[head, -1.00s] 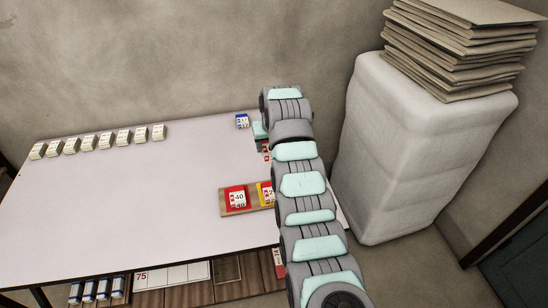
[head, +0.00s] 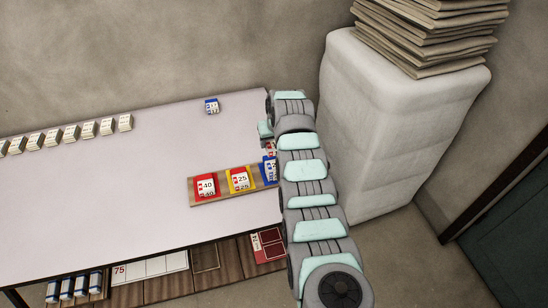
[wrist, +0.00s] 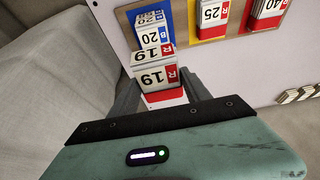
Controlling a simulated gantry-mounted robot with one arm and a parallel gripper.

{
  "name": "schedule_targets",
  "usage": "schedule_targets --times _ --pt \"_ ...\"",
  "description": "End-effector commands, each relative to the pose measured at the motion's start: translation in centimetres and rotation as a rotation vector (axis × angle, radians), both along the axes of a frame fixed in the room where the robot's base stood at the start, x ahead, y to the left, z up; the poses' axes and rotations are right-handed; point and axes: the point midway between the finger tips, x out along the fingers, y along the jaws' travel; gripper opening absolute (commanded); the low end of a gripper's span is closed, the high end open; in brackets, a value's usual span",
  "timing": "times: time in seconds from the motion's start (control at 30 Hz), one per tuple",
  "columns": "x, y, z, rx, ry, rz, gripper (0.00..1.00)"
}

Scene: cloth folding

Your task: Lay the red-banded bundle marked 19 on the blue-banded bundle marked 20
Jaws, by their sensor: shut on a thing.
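The red-banded bundle marked 19 (wrist: 157,77) is held between the fingers of my gripper (wrist: 158,95), its marked faces showing in the wrist view. In the head view only a bit of this bundle (head: 269,148) shows, beside my arm, which hides most of the gripper. The blue-banded bundle marked 20 (wrist: 153,33) stands on a blue patch of the wooden board, just beyond the held bundle in the wrist view. I cannot tell whether the two touch. In the head view bundle 20 (head: 269,170) is partly hidden by my arm.
The wooden board (head: 217,190) also bears a red-banded bundle marked 40 (head: 206,186) and one marked 25 on yellow (head: 240,180). A blue-and-white bundle (head: 212,106) stands at the table's back. Several pale bundles line the back left. The table's middle is clear.

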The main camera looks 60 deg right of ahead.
Motion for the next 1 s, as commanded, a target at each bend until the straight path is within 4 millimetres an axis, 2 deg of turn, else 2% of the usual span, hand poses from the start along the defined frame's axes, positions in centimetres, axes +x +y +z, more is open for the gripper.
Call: schedule_targets --times 0.03,0.1,0.37,0.63,1.0 --pt "-0.1 0.0 -1.5 0.003 0.001 -0.001 0.15" --pt "-0.1 0.1 -2.7 0.004 0.002 -0.001 0.15" --pt "0.0 -0.1 -4.2 0.0 0.0 -0.001 0.15" --pt "0.0 0.0 -7.4 0.001 0.001 0.0 0.15" --pt "0.1 -0.1 -7.9 -0.002 -0.002 0.0 0.15"
